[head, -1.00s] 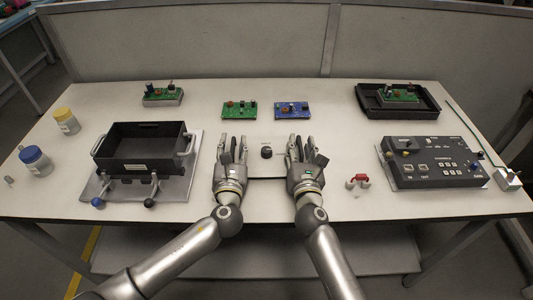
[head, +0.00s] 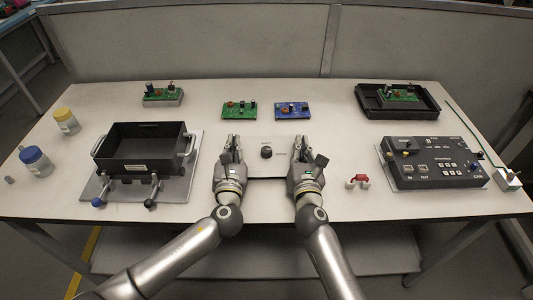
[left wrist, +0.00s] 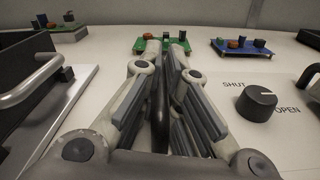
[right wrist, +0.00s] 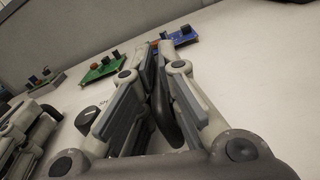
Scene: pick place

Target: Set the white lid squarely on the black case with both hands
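The white lid (head: 267,169) lies level near the table's middle, between my grippers. It has a black knob (head: 266,152), marked SHUT and OPEN in the left wrist view (left wrist: 256,102). My left gripper (head: 231,146) is shut at its left side, with a dark handle (left wrist: 160,112) between the fingers. My right gripper (head: 311,164) is shut at its right side, also with a dark handle (right wrist: 164,108) between the fingers. The fingers hide parts of both handles. The black case (head: 140,162) stands open on a grey plate at the left, with metal side handles and two front levers.
Green (head: 239,109) and blue (head: 292,110) circuit boards lie behind the lid. A dark control box (head: 435,166) and black tray (head: 366,107) are at the right. Two jars (head: 36,162) (head: 66,121) stand at the far left. A small red-handled part (head: 357,180) lies right of my right gripper.

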